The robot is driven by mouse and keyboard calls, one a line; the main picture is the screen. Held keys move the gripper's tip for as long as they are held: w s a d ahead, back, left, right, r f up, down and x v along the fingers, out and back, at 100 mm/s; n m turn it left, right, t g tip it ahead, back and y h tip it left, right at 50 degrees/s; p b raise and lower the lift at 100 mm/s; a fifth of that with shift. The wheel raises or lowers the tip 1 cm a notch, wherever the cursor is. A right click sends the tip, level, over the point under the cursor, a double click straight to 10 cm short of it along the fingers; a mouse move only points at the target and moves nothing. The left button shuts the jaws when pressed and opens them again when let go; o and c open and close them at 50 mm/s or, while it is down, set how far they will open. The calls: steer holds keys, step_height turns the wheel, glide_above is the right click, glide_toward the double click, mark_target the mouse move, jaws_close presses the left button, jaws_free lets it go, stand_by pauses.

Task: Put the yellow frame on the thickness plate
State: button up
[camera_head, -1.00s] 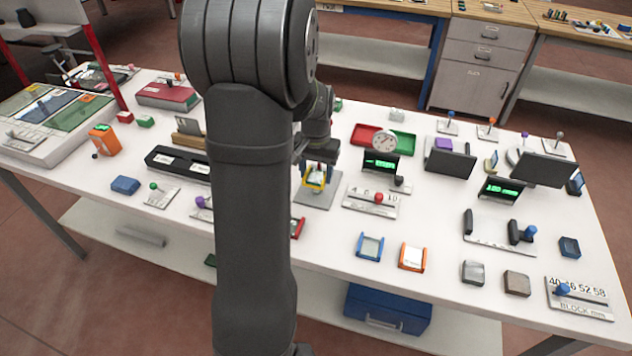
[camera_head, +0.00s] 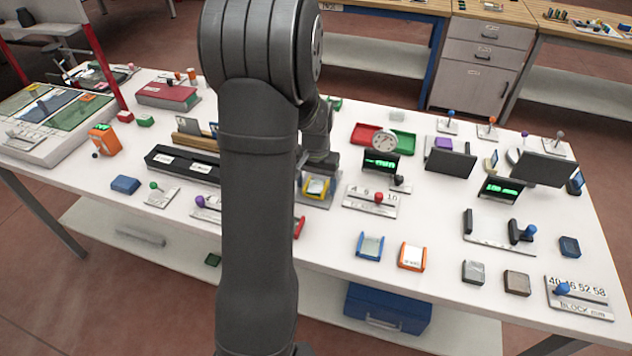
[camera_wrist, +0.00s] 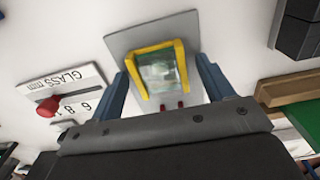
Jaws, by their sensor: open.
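The yellow frame (camera_head: 316,187) lies on the grey thickness plate (camera_head: 318,203), and plate shows on all sides of it that I can see. In the wrist view the yellow frame (camera_wrist: 157,69) is U-shaped around a greenish glass piece, on the grey plate (camera_wrist: 125,42). My gripper (camera_wrist: 163,78) is open, with one blue finger on each side of the frame and a visible gap to it. In the head view my arm hides part of the plate's far side.
A glass scale with a red knob (camera_head: 378,198) stands right of the plate, and a dark display with green digits (camera_head: 381,162) is behind it. A long black block (camera_head: 180,163) is to the left. Blue (camera_head: 370,247) and orange (camera_head: 412,257) frames lie in front, right.

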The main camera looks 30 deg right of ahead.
mark_target(316, 186)
step_height(316, 186, up, 12)
steer(key=shift+r, duration=0.15)
stand_by(0.4)
step_height(316, 186, down, 12)
steer(key=shift+f, duration=0.1)
step_height(316, 186, up, 3)
steer(key=shift+r, duration=0.55)
stand_by(0.3)
